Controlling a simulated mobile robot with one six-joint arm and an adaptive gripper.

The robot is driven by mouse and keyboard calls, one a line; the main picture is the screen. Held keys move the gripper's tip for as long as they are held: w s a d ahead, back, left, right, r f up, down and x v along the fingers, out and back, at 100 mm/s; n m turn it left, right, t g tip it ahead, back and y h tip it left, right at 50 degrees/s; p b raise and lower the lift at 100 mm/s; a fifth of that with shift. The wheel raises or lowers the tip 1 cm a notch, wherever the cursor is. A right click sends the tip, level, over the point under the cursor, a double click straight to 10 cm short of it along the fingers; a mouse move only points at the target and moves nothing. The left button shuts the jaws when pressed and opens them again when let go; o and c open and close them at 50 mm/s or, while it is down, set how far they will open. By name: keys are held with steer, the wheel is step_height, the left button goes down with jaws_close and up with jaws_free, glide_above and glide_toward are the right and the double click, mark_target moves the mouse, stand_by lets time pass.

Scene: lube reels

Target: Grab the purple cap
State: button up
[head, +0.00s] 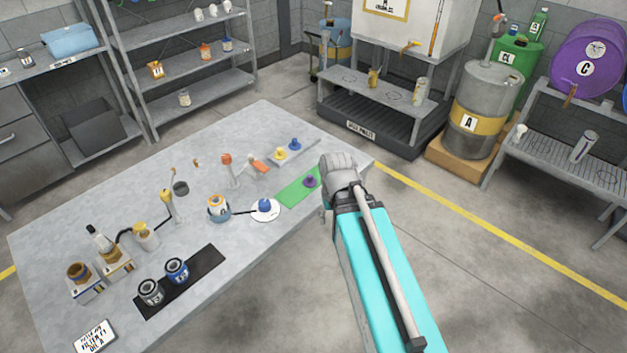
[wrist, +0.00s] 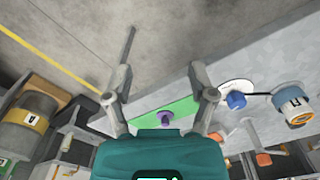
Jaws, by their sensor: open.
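The purple cap (head: 311,182) stands on a green mat (head: 292,195) near the right edge of the grey table. My arm's end is just to the right of it in the head view, where the arm hides my gripper's fingers. In the wrist view the purple cap (wrist: 165,118) lies on the green mat (wrist: 182,109), low in the picture between the bases of the two fingers. My gripper (wrist: 160,70) is open and empty, its fingers spread wide. I cannot tell the height above the cap.
A blue cap (head: 265,204) on a white disc and an orange-banded can stand left of the mat. Yellow (head: 281,154) and blue caps stand behind it. Several bottles and cans fill the table's left part. Bare floor lies right of the table, before barrel A (head: 475,110).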

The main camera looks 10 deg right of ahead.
steer(key=w+a+r+n+p, duration=0.1)
steer(key=w+a+n, duration=0.1)
steer(key=w+n, duration=0.8)
steer(key=r+n+p, duration=0.1)
steer(key=n, duration=0.6)
glide_above(310, 175)
steer(key=shift+a+r, duration=0.15)
steer(key=shift+r, duration=0.05)
steer(key=shift+f, duration=0.15)
step_height(310, 175, down, 8)
steer(key=b, duration=0.8)
steer(key=shift+f, duration=0.2)
steer(key=shift+f+b, duration=2.6)
steer(key=shift+b, duration=0.15)
steer(key=c, duration=1)
